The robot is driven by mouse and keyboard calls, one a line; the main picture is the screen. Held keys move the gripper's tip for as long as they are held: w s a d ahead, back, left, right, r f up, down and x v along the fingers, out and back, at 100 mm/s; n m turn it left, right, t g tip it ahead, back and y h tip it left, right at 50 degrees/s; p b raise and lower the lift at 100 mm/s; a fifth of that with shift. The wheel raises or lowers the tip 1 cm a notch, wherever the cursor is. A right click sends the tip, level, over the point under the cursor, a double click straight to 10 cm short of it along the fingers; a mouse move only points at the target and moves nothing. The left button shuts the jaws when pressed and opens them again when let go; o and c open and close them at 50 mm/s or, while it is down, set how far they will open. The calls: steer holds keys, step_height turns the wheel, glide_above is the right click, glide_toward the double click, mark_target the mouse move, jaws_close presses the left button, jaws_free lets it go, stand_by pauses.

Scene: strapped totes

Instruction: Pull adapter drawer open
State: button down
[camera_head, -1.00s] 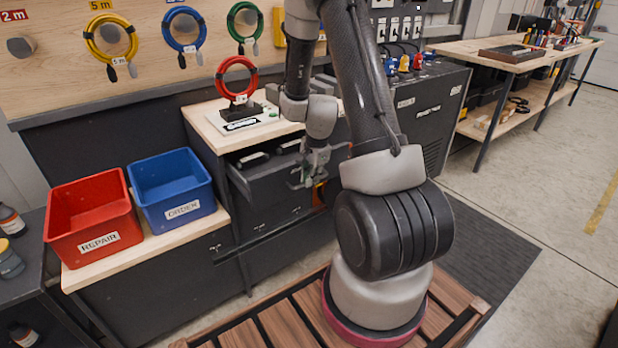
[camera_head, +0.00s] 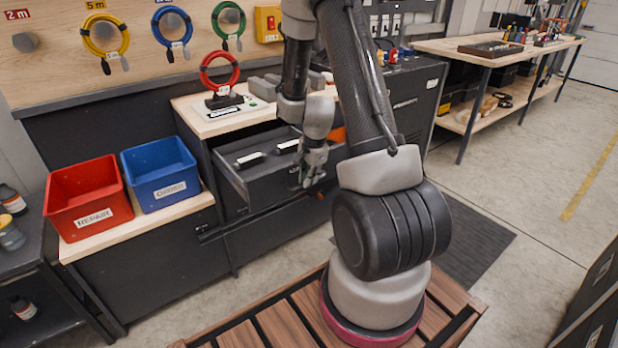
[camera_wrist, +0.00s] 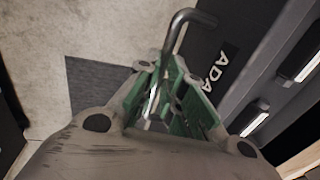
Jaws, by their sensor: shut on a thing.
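The adapter drawer (camera_head: 235,178) is a dark grey drawer in the cabinet under the light wooden top, and it stands partly open. Inside it lie dark items with white labels (camera_head: 250,160). My gripper (camera_head: 308,172) is at the drawer's front, partly hidden by my own arm. In the wrist view my gripper's green-padded fingers (camera_wrist: 165,100) are closed around the bent metal handle (camera_wrist: 180,22). The drawer front beside the handle carries white letters "ADA" (camera_wrist: 216,70); the rest of the word is hidden by the gripper.
A red bin (camera_head: 88,200) and a blue bin (camera_head: 160,172) stand on a lower shelf at the left. A red cable coil (camera_head: 220,70) stands on the cabinet top (camera_head: 195,118). Open floor (camera_head: 500,180) lies at the right, with a workbench (camera_head: 480,48) behind.

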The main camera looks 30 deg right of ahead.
steer(key=c, duration=1.5)
jaws_free()
steer(key=shift+r, duration=0.1)
steer(key=r, duration=0.4)
steer(key=s+r, duration=0.1)
steer(key=r, duration=0.2)
steer(key=s+r, duration=0.1)
steer(key=r, duration=0.3)
steer(key=shift+s+r, duration=0.15)
steer(key=shift+r, duration=0.15)
